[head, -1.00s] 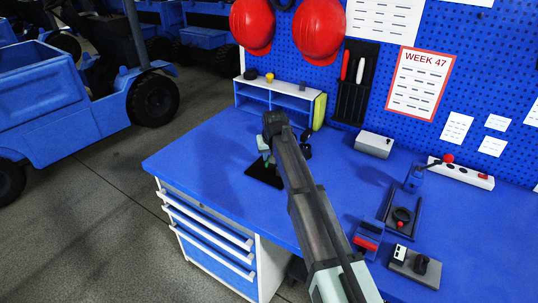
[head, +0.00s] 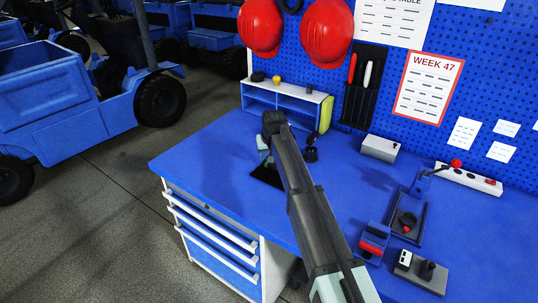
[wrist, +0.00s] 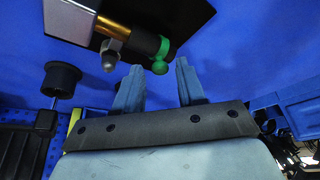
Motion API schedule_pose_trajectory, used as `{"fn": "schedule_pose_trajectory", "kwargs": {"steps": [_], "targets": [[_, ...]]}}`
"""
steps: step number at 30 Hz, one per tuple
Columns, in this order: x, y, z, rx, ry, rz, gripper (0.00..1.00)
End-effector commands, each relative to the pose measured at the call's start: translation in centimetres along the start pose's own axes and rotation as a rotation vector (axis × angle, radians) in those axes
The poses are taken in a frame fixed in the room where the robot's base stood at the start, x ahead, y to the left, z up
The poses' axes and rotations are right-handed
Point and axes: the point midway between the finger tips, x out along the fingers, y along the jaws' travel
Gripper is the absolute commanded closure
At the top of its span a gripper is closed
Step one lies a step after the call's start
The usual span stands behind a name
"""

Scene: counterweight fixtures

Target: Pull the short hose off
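In the wrist view a short black hose (wrist: 144,44) with a green ring and knob at its end (wrist: 160,66) joins a brass tube (wrist: 112,24). A grey rounded fitting (wrist: 109,58) sits beside the tube. These are at a dark plate (wrist: 170,12), which also shows on the bench in the head view (head: 266,178). My gripper (wrist: 157,72) is open, its two fingers apart, with the green knob near the gap between the fingertips. Nothing is visibly held. In the head view my arm hides most of the fixture and the hose.
A black round-topped post (wrist: 62,80) stands left of the gripper in the wrist view. On the blue bench (head: 205,150) are a shelf (head: 290,104), a grey box (head: 380,148), a black tray (head: 408,222) and a switch block (head: 420,270). The bench's left part is clear.

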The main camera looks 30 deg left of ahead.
Motion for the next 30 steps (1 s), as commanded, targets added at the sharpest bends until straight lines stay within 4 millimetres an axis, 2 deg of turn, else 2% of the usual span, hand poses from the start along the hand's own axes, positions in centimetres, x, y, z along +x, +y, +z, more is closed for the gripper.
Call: {"fn": "schedule_pose_trajectory", "kwargs": {"steps": [9, 14, 30], "targets": [[-0.1, 0.0, 0.0, 0.000, 0.000, 0.000, 0.54], [-1.3, 0.0, 0.0, 0.000, 0.002, 0.000, 0.54], [-11.0, 0.0, 0.1, 0.000, 0.001, 0.000, 0.54]]}}
